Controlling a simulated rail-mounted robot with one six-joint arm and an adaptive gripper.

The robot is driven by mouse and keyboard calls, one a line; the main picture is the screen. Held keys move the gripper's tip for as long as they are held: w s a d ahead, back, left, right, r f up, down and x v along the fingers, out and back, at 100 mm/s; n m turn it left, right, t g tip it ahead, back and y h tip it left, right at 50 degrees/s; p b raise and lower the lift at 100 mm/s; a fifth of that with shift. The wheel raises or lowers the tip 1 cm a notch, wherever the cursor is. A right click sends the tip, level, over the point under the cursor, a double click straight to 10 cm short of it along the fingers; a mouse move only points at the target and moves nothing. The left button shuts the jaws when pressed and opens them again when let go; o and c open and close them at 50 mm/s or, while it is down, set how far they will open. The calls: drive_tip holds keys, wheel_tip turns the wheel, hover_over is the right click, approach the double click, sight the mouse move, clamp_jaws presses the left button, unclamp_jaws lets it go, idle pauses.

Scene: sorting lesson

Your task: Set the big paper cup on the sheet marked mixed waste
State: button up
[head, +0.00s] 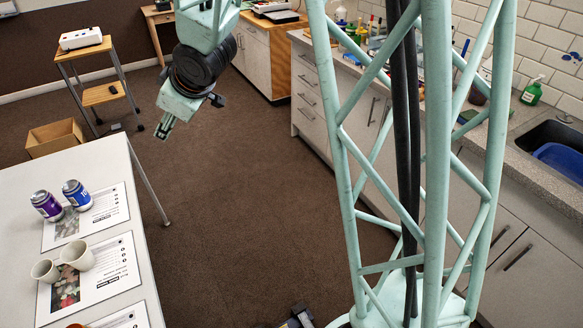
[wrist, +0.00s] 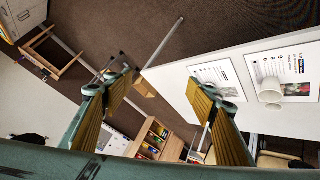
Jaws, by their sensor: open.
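Two pale paper cups stand side by side on the middle sheet (head: 108,282) on the white table: the bigger cup (head: 78,255) at right, the smaller cup (head: 44,270) at left. I cannot read the printing on any sheet, so I cannot tell which is marked mixed waste. In the wrist view pale cups (wrist: 269,90) overlap on a sheet at the right. My gripper (head: 163,130) hangs in the air beyond the table's far right corner, well away from the cups. Its padded fingers (wrist: 166,82) are apart in the wrist view, with nothing between them.
A purple can (head: 46,206) and a blue can (head: 76,195) stand on the farther sheet (head: 110,208). A nearer sheet (head: 128,318) is cut off, with an orange-brown thing at its edge. A cardboard box (head: 55,138) is on the floor. A counter with a sink runs along the right.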

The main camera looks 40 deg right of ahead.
drive_tip(key=s+d+r+m+g+h, duration=0.1)
drive_tip(key=s+d+r+m, duration=0.2)
drive_tip(key=s, duration=0.4)
drive_tip(key=s+d+r+h, duration=0.1)
drive_tip(key=s+d+r, duration=0.2)
drive_tip(key=s+r, duration=0.3)
drive_tip(key=s+d+r+m+g+h, duration=0.1)
drive_tip(key=s+d+r+m, duration=0.15)
drive_tip(key=s, duration=0.55)
drive_tip(key=s+a+r+m+g, duration=0.1)
drive_tip(key=s, duration=1.2)
drive_tip(key=s+a+r+m+g+y, duration=0.1)
drive_tip(key=s+m, duration=0.1)
drive_tip(key=s, duration=1.2)
drive_tip(key=shift+a+r+g, duration=0.2)
drive_tip(key=shift+a+g, duration=0.05)
drive_tip(key=shift+g, duration=0.15)
